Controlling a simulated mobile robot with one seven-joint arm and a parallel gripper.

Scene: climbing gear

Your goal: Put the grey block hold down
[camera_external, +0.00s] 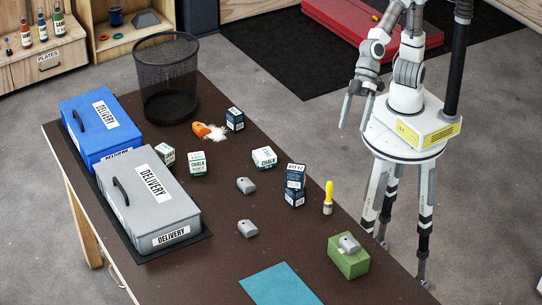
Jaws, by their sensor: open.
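Three small grey block holds show in the external view. One grey hold (349,243) sits on top of a green block (348,262) near the table's right edge. Another grey hold (246,185) lies on the brown table (223,258) near its middle, and a third grey hold (248,229) lies closer to the front. My gripper (356,112) is open and empty, with its fingers pointing down. It hangs beyond the table's right edge, apart from all the holds.
A blue delivery box (85,113) and a grey delivery box (180,205) stand at the left. A mesh bin (167,75), several chalk boxes (264,157), stacked dark boxes (295,180) and a yellow-handled brush (328,197) stand around. A teal mat (280,287) lies in front.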

